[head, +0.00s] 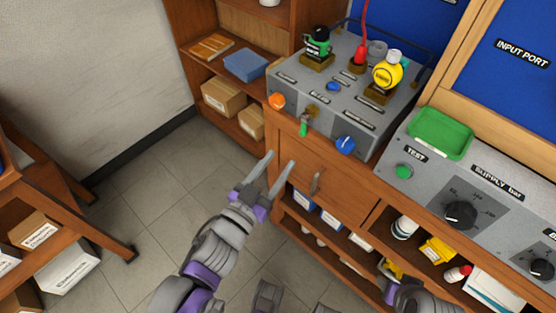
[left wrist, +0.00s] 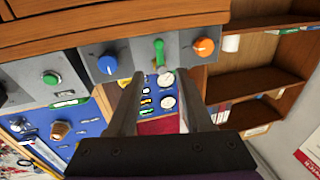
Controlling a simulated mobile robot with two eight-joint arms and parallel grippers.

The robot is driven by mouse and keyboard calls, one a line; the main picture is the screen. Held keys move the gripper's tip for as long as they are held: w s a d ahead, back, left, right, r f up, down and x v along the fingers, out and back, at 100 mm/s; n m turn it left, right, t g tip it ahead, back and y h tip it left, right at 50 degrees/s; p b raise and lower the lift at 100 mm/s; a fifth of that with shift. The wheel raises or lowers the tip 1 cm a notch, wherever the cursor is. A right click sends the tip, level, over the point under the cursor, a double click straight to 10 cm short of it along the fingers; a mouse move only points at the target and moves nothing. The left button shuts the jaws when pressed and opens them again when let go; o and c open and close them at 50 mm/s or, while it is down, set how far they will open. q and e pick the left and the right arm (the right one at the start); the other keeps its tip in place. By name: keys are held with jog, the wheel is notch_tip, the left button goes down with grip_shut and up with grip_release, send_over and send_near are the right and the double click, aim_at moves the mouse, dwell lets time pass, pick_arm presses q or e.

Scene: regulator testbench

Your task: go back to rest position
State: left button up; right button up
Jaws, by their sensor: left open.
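My left gripper (head: 281,160) is open and empty. Its two fingers are apart in front of the wooden drawer front (head: 325,185), left of the metal drawer handle (head: 316,182). In the left wrist view my left gripper (left wrist: 160,68) also shows open, with nothing between the fingers. Beyond its tips are a green lever (left wrist: 159,52), a blue knob (left wrist: 107,64) and an orange knob (left wrist: 204,46). A grey and purple part of my right arm (head: 420,300) shows at the bottom right of the head view.
The grey test bench (head: 345,100) carries a yellow regulator (head: 387,75) and a green one (head: 318,42). A green tray (head: 440,133) sits on the supply panel at right. Shelves with boxes stand behind and below. The tiled floor (head: 150,190) at left is clear.

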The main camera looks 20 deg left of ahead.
pick_arm(q)
jog(key=s+a+f+n+g+y, duration=0.1)
jog(key=a+f+n+g+y, duration=0.25)
jog(key=a+f+g, duration=0.35)
jog(key=s+d+f+m+g, duration=0.1)
jog(key=s+d+f+g, duration=0.3)
jog(key=s+f+g, duration=0.35)
notch_tip(320, 180, up, 17)
jog(key=t+p, duration=0.1)
jog(key=p, duration=1.4)
jog(key=shift+s+d+r+t+h+p, duration=0.15)
jog(key=shift+d+t+h+p, duration=0.05)
jog(key=shift+t+h+p, duration=0.15)
pick_arm(e)
notch_tip(320, 180, up, 18)
jog(key=w, duration=0.2)
jog(key=shift+f+t, duration=0.25)
jog(key=shift+t, duration=0.15)
